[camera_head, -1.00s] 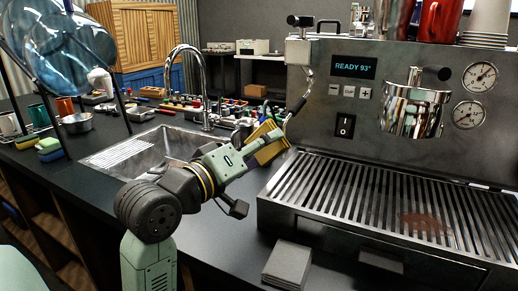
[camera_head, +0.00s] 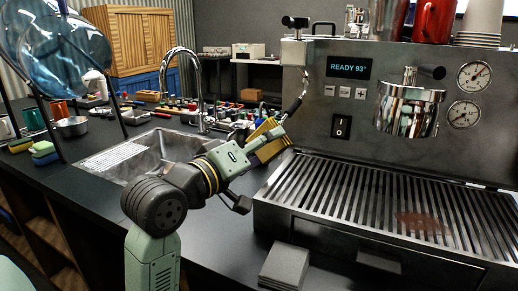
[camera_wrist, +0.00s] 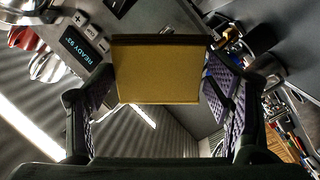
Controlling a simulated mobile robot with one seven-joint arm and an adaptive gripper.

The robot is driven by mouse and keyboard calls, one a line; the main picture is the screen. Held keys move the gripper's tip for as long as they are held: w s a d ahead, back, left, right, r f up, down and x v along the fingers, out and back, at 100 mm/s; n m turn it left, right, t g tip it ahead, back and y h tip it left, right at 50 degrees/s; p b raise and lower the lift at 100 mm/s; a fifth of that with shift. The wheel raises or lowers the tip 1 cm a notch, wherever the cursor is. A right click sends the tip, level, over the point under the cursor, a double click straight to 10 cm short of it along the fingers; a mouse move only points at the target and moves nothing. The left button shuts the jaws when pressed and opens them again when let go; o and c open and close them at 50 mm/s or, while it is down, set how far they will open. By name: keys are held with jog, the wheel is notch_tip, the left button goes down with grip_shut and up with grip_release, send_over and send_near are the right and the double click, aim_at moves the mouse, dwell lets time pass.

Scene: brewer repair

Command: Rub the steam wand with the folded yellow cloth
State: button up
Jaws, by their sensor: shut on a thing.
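The folded yellow cloth (camera_head: 271,143) is in my gripper (camera_head: 257,150), just beside the lower end of the steam wand (camera_head: 301,88). The wand is a thin shiny pipe with a dark lower part, hanging at the left side of the steel brewer. In the head view the cloth's upper edge overlaps or meets the wand's lower end; whether they touch I cannot tell. In the wrist view the cloth (camera_wrist: 158,75) shows as a flat yellow block between my two purple-padded fingers. The wand is not clearly visible there, probably hidden by the cloth.
The brewer (camera_head: 420,60) stands right with its slatted drip tray (camera_head: 360,200); its display reads READY 93°. A sink (camera_head: 150,150) with a tall tap (camera_head: 199,80) lies behind my arm. A stack of dark squares (camera_head: 284,266) sits at the counter's front. Small items clutter the back.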

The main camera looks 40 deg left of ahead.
aim_at(282, 151)
jog(key=shift+d+f+b, duration=0.15)
jog(key=shift+d+b, duration=0.55)
jog(key=shift+d, duration=0.35)
jog(key=shift+d+b, duration=0.4)
jog(key=shift+d, duration=0.55)
jog(key=shift+b, duration=0.45)
jog(key=a+b, duration=0.2)
jog(key=a, duration=0.2)
jog(key=shift+w, duration=0.15)
